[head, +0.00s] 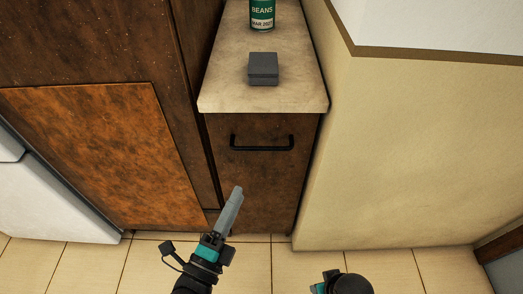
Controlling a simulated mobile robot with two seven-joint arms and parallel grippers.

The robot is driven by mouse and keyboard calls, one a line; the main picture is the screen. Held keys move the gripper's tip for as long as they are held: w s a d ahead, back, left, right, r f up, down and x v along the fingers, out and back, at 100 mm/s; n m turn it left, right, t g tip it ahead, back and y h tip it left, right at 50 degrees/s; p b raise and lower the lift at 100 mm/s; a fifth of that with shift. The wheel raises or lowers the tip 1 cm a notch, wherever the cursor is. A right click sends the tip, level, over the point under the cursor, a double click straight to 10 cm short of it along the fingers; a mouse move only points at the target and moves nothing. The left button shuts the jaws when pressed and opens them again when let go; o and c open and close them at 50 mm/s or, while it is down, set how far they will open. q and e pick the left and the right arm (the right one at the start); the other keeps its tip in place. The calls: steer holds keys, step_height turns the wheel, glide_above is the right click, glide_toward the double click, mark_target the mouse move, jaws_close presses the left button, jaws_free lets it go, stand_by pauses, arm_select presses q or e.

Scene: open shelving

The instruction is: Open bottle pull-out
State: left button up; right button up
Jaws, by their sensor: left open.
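The bottle pull-out (270,170) is a narrow dark brown wooden front under a short beige counter. It looks shut, flush beneath the counter. A black bar handle (262,148) runs across its upper part. My left gripper (236,192) is in front of the lower left part of the front, below the handle and apart from it. It is open and holds nothing that I can see; its fingers overlap from this angle. Part of my right arm (345,284) shows at the bottom edge; its fingers are not visible.
On the beige counter (225,92) stand a dark grey box (263,68) and a green can of beans (262,14). A beige wall (420,150) closes off the right side. Brown cabinet panels (105,150) and a white appliance (50,195) stand left. The tiled floor (270,262) in front is clear.

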mark_target(261, 147)
arm_select(q)
steer(key=shift+b+x, duration=1.9)
steer(key=shift+x, duration=5.2)
arm_select(e)
steer(key=w+r+t, duration=0.1)
steer(key=w+r, duration=0.2)
steer(key=r, duration=0.5)
steer(key=shift+a, duration=0.2)
arm_select(q)
steer(key=shift+a, duration=0.1)
jaws_close()
arm_select(e)
steer(key=shift+f, duration=0.1)
